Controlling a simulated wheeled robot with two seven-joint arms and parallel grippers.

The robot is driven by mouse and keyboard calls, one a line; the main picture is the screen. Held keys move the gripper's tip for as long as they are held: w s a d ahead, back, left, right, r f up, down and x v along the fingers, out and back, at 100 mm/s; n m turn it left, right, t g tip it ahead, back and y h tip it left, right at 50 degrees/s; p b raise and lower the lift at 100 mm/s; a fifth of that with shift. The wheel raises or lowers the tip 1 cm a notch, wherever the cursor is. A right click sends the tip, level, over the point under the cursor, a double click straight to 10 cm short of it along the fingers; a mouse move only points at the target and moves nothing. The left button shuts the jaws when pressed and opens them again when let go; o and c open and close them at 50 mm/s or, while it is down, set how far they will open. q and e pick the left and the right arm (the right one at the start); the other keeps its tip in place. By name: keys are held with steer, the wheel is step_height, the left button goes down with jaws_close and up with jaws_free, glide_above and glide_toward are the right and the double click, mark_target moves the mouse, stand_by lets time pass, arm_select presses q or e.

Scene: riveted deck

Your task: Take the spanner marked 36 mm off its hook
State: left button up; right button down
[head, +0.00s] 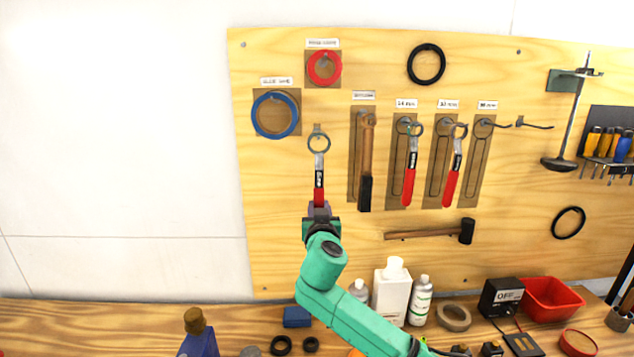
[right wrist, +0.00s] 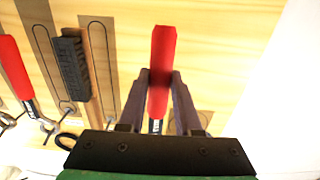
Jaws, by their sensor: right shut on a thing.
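My right gripper (head: 319,211) is shut on a red-handled spanner (head: 319,180), ring end up, in front of the left part of the board. In the right wrist view the spanner's red handle (right wrist: 162,60) lies between the two fingers. The right-hand spanner hook (head: 484,122), under a small label that seems to read 36 mm, is bare, with only the outline panel (head: 478,170) behind it. Two other red-handled spanners, the left one (head: 411,165) and the right one (head: 455,168), hang to its left. Any marking on the held spanner is too small to read. My left gripper is out of view.
Bottles (head: 392,290), a red bin (head: 552,298) and small items crowd the bench below. The white wall at left is clear.

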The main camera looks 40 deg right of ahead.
steer(key=b+v, duration=0.1)
steer(key=v, duration=1)
steer(key=shift+r, duration=0.15)
steer(key=shift+w, duration=0.1)
stand_by(0.6)
